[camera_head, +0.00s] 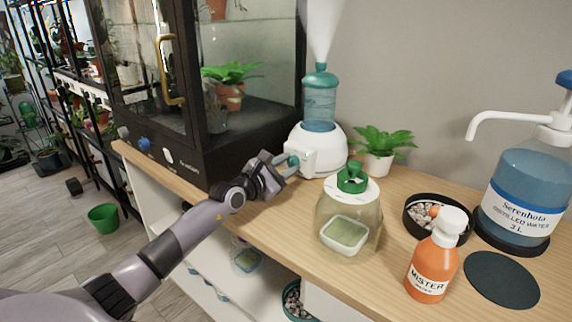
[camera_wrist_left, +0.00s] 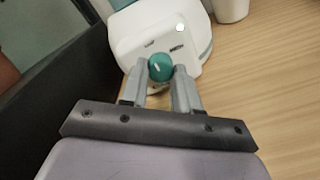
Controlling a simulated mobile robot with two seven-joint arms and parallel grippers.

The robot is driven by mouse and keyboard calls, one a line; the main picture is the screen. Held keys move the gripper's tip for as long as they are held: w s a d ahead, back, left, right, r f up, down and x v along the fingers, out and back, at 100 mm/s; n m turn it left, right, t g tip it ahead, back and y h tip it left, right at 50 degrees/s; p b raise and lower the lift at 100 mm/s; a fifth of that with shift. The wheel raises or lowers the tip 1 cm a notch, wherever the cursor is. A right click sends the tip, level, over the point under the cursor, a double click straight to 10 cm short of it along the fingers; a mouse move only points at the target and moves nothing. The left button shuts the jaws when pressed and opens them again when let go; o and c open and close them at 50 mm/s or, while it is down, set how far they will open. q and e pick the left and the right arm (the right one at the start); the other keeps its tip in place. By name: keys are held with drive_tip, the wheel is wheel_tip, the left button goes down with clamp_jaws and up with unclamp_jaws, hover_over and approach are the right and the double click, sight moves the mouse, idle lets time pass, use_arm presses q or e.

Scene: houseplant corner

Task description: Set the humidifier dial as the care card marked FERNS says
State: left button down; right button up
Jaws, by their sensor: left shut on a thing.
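The humidifier (camera_head: 328,152) is white with a blue-green water tank (camera_head: 320,100) and stands at the back of the wooden counter. Mist (camera_head: 323,30) rises from its top. Its round teal dial (camera_wrist_left: 160,66) sits on the front of the base, with small dark marks nearby that are too small to read. My left gripper (camera_head: 288,166) reaches in from the left, its fingers on either side of the dial and shut on it; it also shows in the left wrist view (camera_wrist_left: 160,76). No care card can be made out. My right gripper is out of view.
A dark glass-fronted cabinet (camera_head: 205,140) stands close on the left. A glass jar with a green lid (camera_head: 353,180), an orange mister bottle (camera_head: 433,268), a pebble dish (camera_head: 411,220), a potted plant (camera_head: 380,165) and a water dispenser (camera_head: 520,190) stand to the right.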

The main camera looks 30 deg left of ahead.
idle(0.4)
use_arm(q)
drive_tip(key=c, duration=0.8)
unclamp_jaws()
drive_tip(key=shift+s, duration=0.1)
drive_tip(key=shift+s+a+p, duration=0.1)
drive_tip(key=shift+s+p, duration=0.2)
drive_tip(key=shift+s, duration=0.3)
drive_tip(key=shift+s+a+r+p, duration=0.15)
drive_tip(key=shift+s+p, duration=0.15)
drive_tip(key=shift+s, duration=1.15)
drive_tip(key=shift+s+a+p, duration=0.1)
drive_tip(key=shift+s+p, duration=0.2)
drive_tip(key=shift+s, duration=1.1)
drive_tip(key=shift+s, duration=0.1)
